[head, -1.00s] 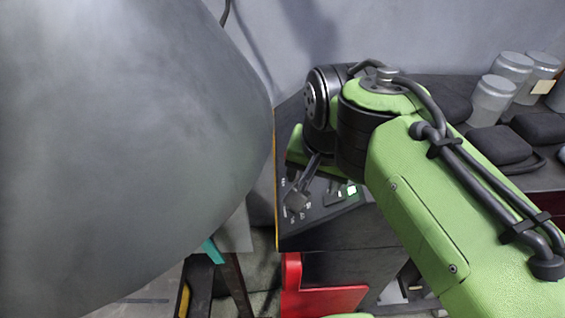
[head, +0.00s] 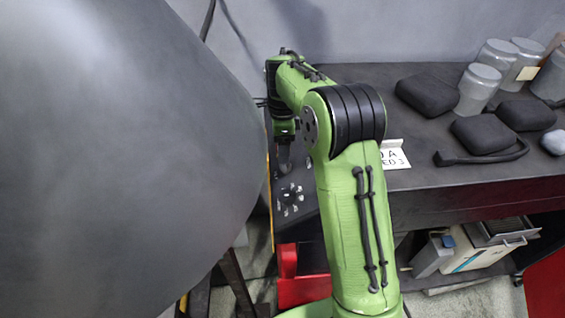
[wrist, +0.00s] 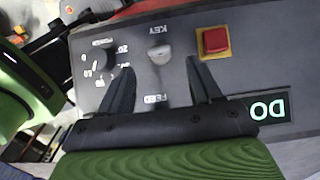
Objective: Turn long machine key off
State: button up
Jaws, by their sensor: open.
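The machine's dark control panel (wrist: 185,20) fills much of the wrist view, with its lettering upside down. A pale grey key (wrist: 160,52) stands out beside the KEY label, between and beyond my fingertips. My gripper (wrist: 162,80) is open and empty, one finger on each side of the key's line, apart from it. In the head view my gripper (head: 284,160) hangs over the panel's far end. The key cannot be made out there.
A dark dial (wrist: 104,58) with numbers lies left of the key, a red button (wrist: 215,40) on a yellow base right of it. A green-lit display (wrist: 270,108) is near the right finger. A large grey rounded body (head: 110,150) blocks the head view's left side.

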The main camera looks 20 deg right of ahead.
aim_at(284, 166)
notch_tip(284, 166, down, 6)
jog(key=shift+r, duration=0.1)
jog(key=c, duration=1)
jog(key=shift+r, duration=0.1)
jog(key=shift+c, duration=0.2)
